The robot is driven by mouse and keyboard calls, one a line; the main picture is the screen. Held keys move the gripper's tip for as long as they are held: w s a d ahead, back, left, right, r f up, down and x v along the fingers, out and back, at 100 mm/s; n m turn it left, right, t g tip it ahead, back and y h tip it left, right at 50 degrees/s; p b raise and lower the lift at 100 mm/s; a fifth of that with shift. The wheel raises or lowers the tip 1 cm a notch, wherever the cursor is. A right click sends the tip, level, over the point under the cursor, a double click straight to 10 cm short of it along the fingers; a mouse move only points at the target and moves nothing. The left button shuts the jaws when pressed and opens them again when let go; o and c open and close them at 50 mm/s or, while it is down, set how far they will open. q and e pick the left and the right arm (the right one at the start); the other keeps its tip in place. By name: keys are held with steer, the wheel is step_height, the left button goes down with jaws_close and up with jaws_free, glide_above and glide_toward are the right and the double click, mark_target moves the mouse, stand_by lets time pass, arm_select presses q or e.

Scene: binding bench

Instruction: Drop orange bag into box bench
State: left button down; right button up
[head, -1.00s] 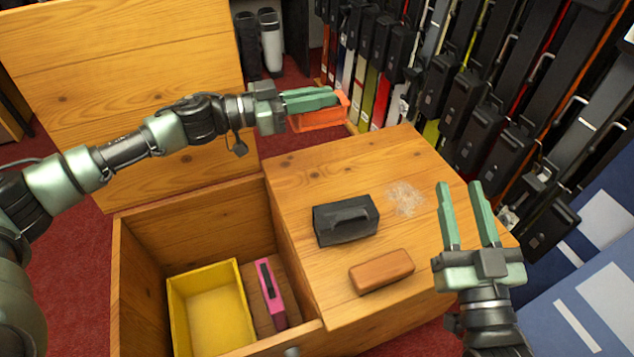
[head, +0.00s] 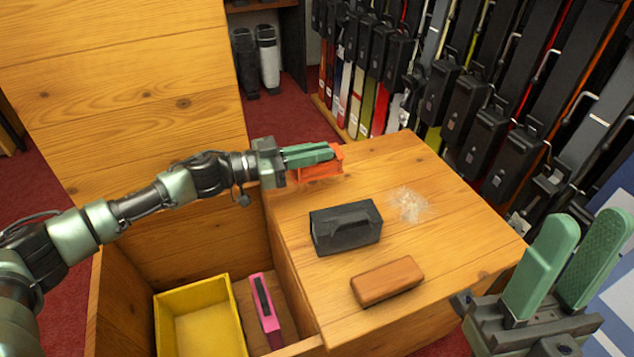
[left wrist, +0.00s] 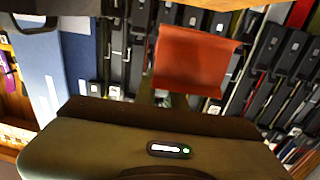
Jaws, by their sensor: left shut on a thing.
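The orange bag (head: 318,166) is held in my left gripper (head: 322,152), above the back left corner of the wooden bench top. My left gripper is shut on it. The bag also shows as an orange panel in the left wrist view (left wrist: 195,62). The box bench (head: 290,235) has its lid (head: 130,90) raised and its left compartment open. The bag is to the upper right of that opening. My right gripper (head: 580,265) is open and empty at the lower right, with its fingers apart.
Inside the compartment are a yellow tray (head: 222,277) and a pink and black object (head: 263,305). A black block with a handle (head: 345,228), an orange-brown brick (head: 387,281) and pale shavings (head: 408,204) lie on the bench top. A rack of black-clipped items (head: 470,110) stands behind.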

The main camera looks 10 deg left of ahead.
mark_target(317, 175)
arm_select(q)
step_height(317, 175, down, 5)
steer(key=shift+r+b, duration=0.15)
steer(key=shift+b, duration=0.9)
steer(key=shift+f+p, duration=0.4)
steer(key=shift+f, duration=0.15)
steer(key=shift+f, duration=0.1)
steer(key=shift+f, duration=0.15)
steer(key=c, duration=1.5)
jaws_free()
